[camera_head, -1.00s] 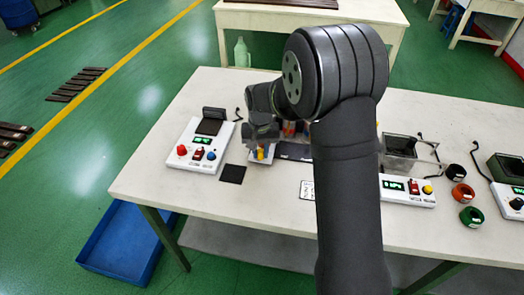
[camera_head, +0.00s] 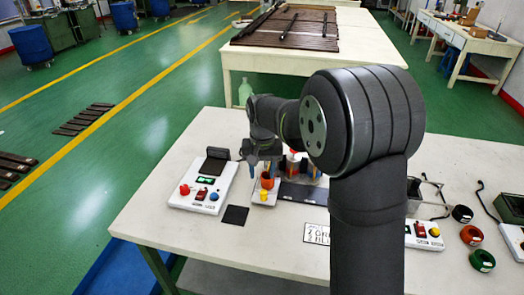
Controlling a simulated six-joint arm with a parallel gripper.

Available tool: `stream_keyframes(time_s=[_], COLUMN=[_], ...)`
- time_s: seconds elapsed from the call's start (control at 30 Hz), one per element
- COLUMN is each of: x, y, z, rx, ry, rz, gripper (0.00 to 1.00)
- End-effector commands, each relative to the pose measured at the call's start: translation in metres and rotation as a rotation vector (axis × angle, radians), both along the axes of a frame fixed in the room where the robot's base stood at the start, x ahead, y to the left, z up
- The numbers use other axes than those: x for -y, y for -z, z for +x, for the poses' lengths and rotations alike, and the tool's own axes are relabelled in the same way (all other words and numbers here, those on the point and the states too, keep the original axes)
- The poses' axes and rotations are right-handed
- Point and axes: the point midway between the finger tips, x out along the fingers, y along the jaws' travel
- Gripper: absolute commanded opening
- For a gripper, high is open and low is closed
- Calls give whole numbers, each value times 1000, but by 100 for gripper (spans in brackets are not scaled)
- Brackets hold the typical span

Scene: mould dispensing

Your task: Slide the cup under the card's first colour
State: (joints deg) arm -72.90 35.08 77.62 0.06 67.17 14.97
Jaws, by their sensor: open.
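A small orange-brown cup (camera_head: 267,181) stands on the light base of the dispenser at the table's middle left, by a yellow knob (camera_head: 264,196). My gripper (camera_head: 262,167) is open, its fingers pointing down at the cup's upper edge; I cannot tell whether they touch it. The white card (camera_head: 316,233) lies in front; lines starting "2 GRE" and "3 BLU" show, but the first line is unclear. My arm hides the card's right side and more of the dispenser.
A white control box (camera_head: 203,187) with red and blue knobs stands at left, next to a black square (camera_head: 236,214). Black (camera_head: 462,214), orange (camera_head: 471,235) and green (camera_head: 482,260) rings lie at right, near another control box (camera_head: 424,235). The table's front left is clear.

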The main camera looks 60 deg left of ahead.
Motion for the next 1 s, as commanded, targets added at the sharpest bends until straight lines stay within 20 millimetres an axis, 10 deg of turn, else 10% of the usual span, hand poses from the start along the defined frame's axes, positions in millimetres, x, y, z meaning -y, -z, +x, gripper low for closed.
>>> stream_keyframes(time_s=[0.4, 1.0], x=[-1, 0], y=[-76, -82], z=[-1, -1], rx=[0, -1], ry=[-1, -1], rz=[2, 1], gripper=[43, 43])
